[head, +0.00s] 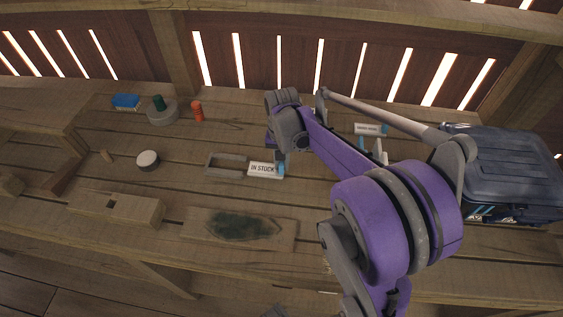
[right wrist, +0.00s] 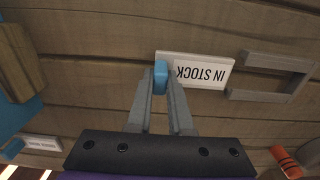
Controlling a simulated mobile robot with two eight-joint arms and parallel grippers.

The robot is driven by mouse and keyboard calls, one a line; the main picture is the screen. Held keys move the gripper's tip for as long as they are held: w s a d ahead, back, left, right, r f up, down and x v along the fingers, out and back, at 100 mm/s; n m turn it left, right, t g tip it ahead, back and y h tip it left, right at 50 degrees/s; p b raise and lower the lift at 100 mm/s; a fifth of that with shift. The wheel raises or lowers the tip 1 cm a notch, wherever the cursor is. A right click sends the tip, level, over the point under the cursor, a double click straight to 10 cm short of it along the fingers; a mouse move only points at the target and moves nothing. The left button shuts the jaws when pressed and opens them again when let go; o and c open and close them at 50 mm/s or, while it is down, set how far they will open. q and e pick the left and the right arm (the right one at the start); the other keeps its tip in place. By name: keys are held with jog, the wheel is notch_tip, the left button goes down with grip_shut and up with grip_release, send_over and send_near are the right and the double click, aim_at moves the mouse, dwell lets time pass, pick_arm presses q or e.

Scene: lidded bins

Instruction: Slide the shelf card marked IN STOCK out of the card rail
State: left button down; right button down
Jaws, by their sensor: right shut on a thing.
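The white IN STOCK card (head: 262,169) has a blue tab at its right end. It lies at the right, open end of the grey U-shaped card rail (head: 210,172), and most or all of it is outside. I cannot tell whether its edge still sits between the rail's arms. In the right wrist view the card (right wrist: 205,72) and rail (right wrist: 268,97) show upside down. My right gripper (right wrist: 161,80) is shut on the card's blue tab (right wrist: 160,68). In the head view my right gripper (head: 280,160) partly hides that tab. My left gripper is out of view.
Another white card (head: 368,129) with a blue tab lies farther back. A dark blue lidded bin (head: 510,165) stands at the right. A round white-topped object (head: 148,159), an orange cylinder (head: 197,111) and a wooden block (head: 120,207) are left. A stained board (head: 270,232) lies in front.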

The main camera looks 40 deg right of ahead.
jog(key=shift+r+p, duration=1.8)
jog(key=shift+r, duration=1)
